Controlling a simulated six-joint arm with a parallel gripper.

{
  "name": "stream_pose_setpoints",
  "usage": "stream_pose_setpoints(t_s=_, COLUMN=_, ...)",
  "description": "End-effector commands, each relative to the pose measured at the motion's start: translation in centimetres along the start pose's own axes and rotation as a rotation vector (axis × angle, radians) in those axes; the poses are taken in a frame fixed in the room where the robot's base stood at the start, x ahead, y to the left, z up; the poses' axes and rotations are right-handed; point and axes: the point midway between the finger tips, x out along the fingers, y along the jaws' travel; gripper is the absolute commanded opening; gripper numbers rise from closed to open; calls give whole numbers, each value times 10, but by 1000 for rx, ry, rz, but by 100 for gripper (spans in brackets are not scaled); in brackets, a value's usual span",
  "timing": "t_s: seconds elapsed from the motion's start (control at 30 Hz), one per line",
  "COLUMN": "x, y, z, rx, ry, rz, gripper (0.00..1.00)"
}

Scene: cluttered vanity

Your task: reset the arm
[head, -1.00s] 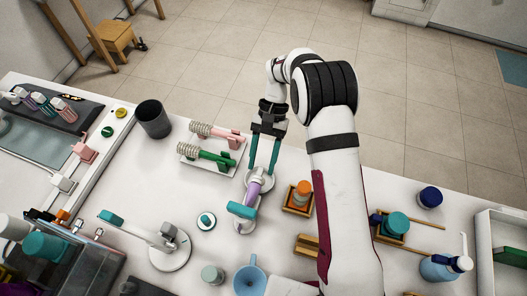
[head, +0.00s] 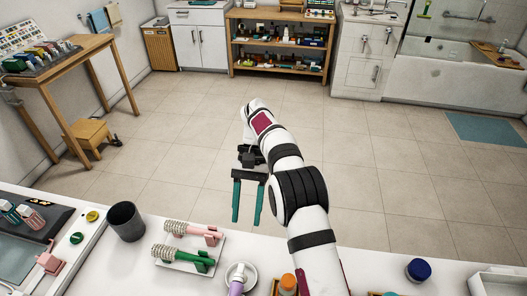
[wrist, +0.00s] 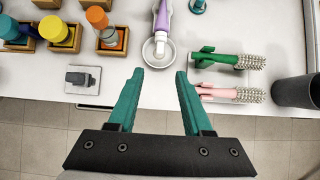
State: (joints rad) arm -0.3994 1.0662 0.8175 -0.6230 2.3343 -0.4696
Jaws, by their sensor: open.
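My gripper (head: 246,203) is open and empty. In the head view its two teal fingers hang down over the tiled floor, beyond the far edge of the white counter (head: 185,212). In the wrist view my gripper (wrist: 160,72) spans the counter edge with nothing between its fingers. A purple item (wrist: 162,18) rests with its end at a round white dish (wrist: 157,52) just ahead of the fingers. The purple item also shows at the bottom of the head view (head: 237,287).
A tray with a pink brush (head: 193,233) and a green brush (head: 183,256) lies on the counter beside a dark cup (head: 126,222). Orange (wrist: 97,17) and yellow (wrist: 55,30) items stand in wooden holders. The floor beyond the counter is open around my gripper.

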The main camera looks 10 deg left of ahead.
Motion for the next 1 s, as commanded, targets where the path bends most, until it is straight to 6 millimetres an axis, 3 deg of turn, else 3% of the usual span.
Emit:
stream_pose_setpoints(t_s=0.07, x=-7, y=5, z=5, rx=5, ry=12, rz=-5, gripper=50)
stream_pose_setpoints(t_s=0.17, x=-34, y=33, z=34, rx=34, ry=68, rz=-31, gripper=50)
stream_pose_setpoints(t_s=0.23, x=-52, y=66, z=70, rx=76, ry=135, rz=-61, gripper=50)
stream_pose_setpoints(t_s=0.3, x=-55, y=98, z=112, rx=125, ry=209, rz=-98, gripper=50)
stream_pose_setpoints(t_s=0.37, x=-47, y=123, z=146, rx=173, ry=274, rz=-133, gripper=50)
stream_pose_setpoints(t_s=0.4, x=-36, y=137, z=168, rx=206, ry=317, rz=-157, gripper=50)
stream_pose_setpoints(t_s=0.53, x=16, y=167, z=220, rx=314, ry=445, rz=-231, gripper=50)
stream_pose_setpoints(t_s=0.6, x=44, y=174, z=235, rx=359, ry=497, rz=-261, gripper=50)
stream_pose_setpoints(t_s=0.73, x=76, y=180, z=245, rx=411, ry=551, rz=-293, gripper=50)
stream_pose_setpoints(t_s=1.0, x=82, y=181, z=247, rx=420, ry=561, rz=-298, gripper=50)
